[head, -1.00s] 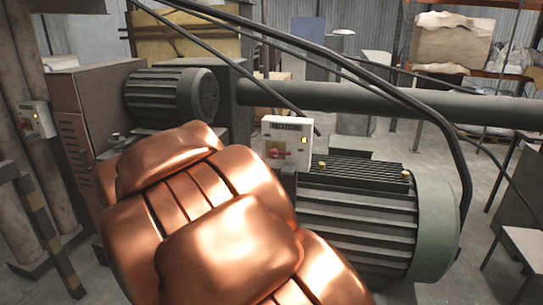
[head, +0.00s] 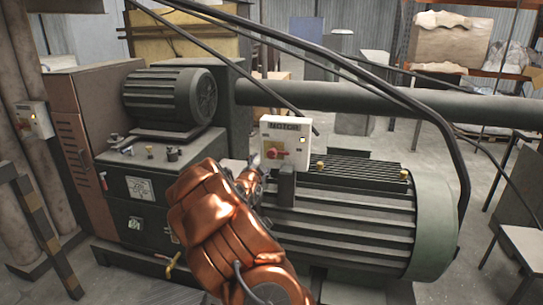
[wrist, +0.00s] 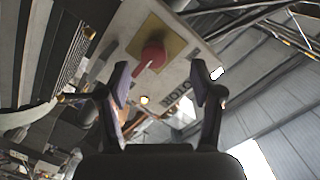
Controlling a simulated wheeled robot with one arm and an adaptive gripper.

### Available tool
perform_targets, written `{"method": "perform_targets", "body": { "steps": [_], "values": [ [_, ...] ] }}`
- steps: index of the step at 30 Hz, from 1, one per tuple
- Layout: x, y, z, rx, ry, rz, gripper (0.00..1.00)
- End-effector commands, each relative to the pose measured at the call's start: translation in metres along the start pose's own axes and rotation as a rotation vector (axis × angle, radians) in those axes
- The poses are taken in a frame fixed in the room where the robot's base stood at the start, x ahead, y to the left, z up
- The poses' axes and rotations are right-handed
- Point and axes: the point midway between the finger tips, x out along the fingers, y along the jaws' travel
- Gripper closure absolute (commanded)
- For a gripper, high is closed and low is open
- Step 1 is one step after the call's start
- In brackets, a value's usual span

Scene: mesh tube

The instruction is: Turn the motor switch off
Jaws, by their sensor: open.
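The motor switch is a red knob (head: 276,152) on a white box labelled "MOTOR" (head: 286,128), mounted by the large green motor (head: 350,215). In the wrist view the red knob (wrist: 152,57) sits on a yellow plate (wrist: 157,40), ahead of and between my fingers. My gripper (wrist: 160,85) is open and empty, with its fingers apart from the knob as far as I can tell. In the head view my gripper (head: 254,172) is just left of and below the box, partly hidden by my copper-coloured arm.
A smaller motor (head: 170,97) stands on a cabinet at the left. Black cables (head: 370,85) arch over the machine, and a thick horizontal pipe (head: 380,102) runs behind the box. A second small box (head: 38,118) hangs on a column at far left.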

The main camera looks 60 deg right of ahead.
Motion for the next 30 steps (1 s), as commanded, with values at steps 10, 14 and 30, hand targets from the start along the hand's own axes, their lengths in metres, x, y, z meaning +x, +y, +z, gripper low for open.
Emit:
{"method": "perform_targets", "body": {
  "steps": [10, 14, 30],
  "values": [
    [0.022, 0.013, -0.018, 0.057, 0.084, -0.035, 0.34],
    [0.032, 0.013, -0.019, 0.054, 0.083, -0.033, 0.34],
    [0.083, 0.011, -0.021, 0.056, 0.081, -0.033, 0.34]
  ]
}}
